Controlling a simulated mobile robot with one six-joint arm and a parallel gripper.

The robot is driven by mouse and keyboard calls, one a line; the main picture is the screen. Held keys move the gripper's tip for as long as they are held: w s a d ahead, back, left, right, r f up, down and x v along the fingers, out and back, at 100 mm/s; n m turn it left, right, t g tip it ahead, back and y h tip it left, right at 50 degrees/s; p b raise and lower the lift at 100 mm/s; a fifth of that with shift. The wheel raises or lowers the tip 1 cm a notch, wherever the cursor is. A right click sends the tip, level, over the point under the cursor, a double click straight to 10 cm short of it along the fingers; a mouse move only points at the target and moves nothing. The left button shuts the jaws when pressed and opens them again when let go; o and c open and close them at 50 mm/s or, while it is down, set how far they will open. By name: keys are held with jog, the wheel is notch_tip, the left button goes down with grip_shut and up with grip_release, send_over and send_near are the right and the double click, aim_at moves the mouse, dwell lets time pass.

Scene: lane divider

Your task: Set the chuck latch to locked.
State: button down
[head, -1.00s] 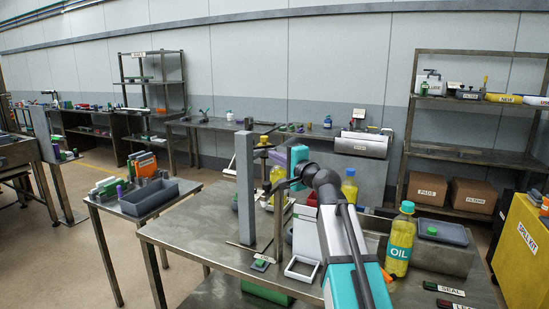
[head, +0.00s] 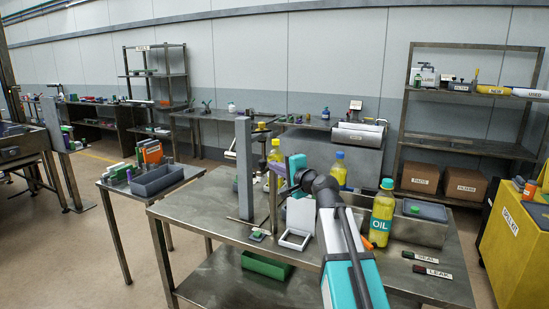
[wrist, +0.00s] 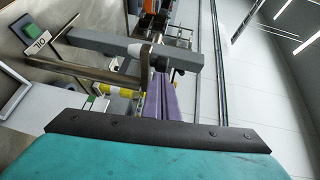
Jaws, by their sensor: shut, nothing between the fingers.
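My gripper (wrist: 157,75) is shut and empty. Its purple fingers point away from the wrist, close to a dark round part (wrist: 182,59) and a pale, dark-tipped piece (wrist: 146,52) beside a grey bar (wrist: 100,41). Either may belong to the chuck latch, but I cannot tell. Touching or apart is also unclear. In the head view, my teal wrist is above the steel table (head: 200,213), to the right of an upright grey post (head: 244,170). The fingertips are too small to read there. I cannot make out the latch or its setting.
An oil bottle (head: 382,215) stands right of my arm, with a blue-capped yellow bottle (head: 339,169) behind. A side table with a grey bin (head: 158,180) stands left.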

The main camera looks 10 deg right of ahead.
jog(key=s+a+f+n+g+h, duration=0.1)
jog(key=s+a+f+n+g, duration=0.3)
jog(key=f, duration=1.2)
jog(key=s+d+f+g, duration=0.1)
jog(key=s+f+g, duration=0.2)
jog(key=s+f, duration=0.85)
jog(key=a+f+n+g+h, duration=0.1)
jog(key=a+f+n+g, duration=0.15)
jog(key=f, duration=1.85)
jog(key=s+d+f+n+g+h, duration=0.1)
jog(key=s+f+n+g, duration=0.35)
jog(key=s+f, duration=1.45)
jog(key=s+d+f+n+g+h, duration=0.1)
jog(key=s+d+f+g, duration=0.1)
jog(key=s, duration=0.9)
jog(key=s+d+f+n+g+h, duration=0.1)
jog(key=s+f+g, duration=0.4)
jog(key=s, duration=0.7)
jog(key=shift+s+d+h, duration=0.25)
jog(key=shift+d+h, duration=0.1)
jog(key=shift+h, duration=0.15)
jog(key=shift+s, duration=0.1)
